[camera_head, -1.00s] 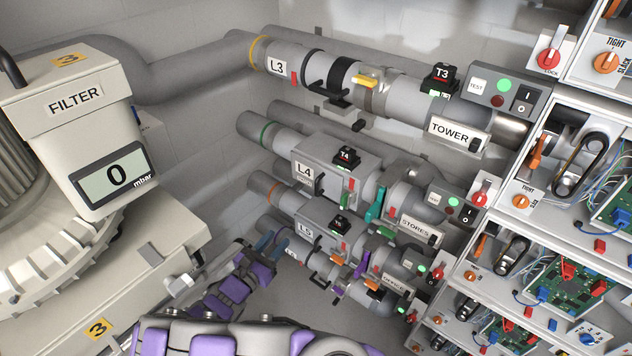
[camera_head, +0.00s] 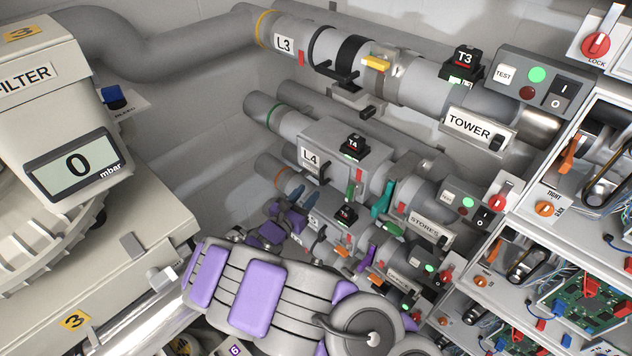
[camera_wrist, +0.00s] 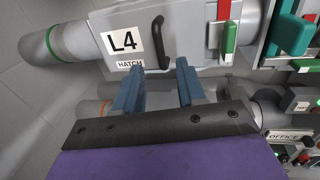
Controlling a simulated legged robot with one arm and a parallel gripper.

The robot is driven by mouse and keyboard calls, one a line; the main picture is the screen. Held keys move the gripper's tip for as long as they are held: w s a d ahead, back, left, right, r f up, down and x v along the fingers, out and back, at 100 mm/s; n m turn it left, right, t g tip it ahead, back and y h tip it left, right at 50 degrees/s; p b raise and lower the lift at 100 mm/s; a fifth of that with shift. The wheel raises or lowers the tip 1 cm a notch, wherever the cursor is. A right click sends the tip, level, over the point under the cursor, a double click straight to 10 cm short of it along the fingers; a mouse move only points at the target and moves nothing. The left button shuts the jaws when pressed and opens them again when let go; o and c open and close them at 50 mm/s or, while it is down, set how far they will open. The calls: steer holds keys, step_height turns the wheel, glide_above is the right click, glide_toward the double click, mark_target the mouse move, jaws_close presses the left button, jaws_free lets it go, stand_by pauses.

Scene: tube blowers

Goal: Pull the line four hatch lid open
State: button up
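The line four hatch lid (camera_wrist: 192,48) is a grey panel with an "L4" label and a "HATCH" tag in the wrist view. It looks shut. Its black handle (camera_wrist: 160,42) stands near the panel's middle. In the head view the L4 housing (camera_head: 335,150) sits on the second pipe down. My gripper (camera_wrist: 157,75) is open, with two blue fingers just below the handle, one to each side. Nothing is seen between the fingers. They appear apart from the handle, though depth is hard to judge.
A red and green latch (camera_wrist: 229,38) is right of the handle, with a teal lever (camera_wrist: 289,36) beyond. The L3 pipe (camera_head: 420,90) runs above, and more pipes lie below. The filter unit (camera_head: 65,130) stands left and equipment shelves (camera_head: 560,215) right.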

mark_target(322, 178)
steer(key=b+x, duration=0.1)
steer(key=x, duration=0.6)
steer(key=shift+w+d+r, duration=0.1)
steer(key=shift+w+d, duration=0.2)
steer(key=shift+d, duration=0.2)
steer(key=shift+c, duration=0.7)
steer(key=shift+a, duration=0.2)
steer(key=c, duration=0.3)
steer(key=shift+s+a, duration=0.1)
steer(key=shift+a, duration=0.5)
jaws_close()
steer(key=shift+d, duration=0.35)
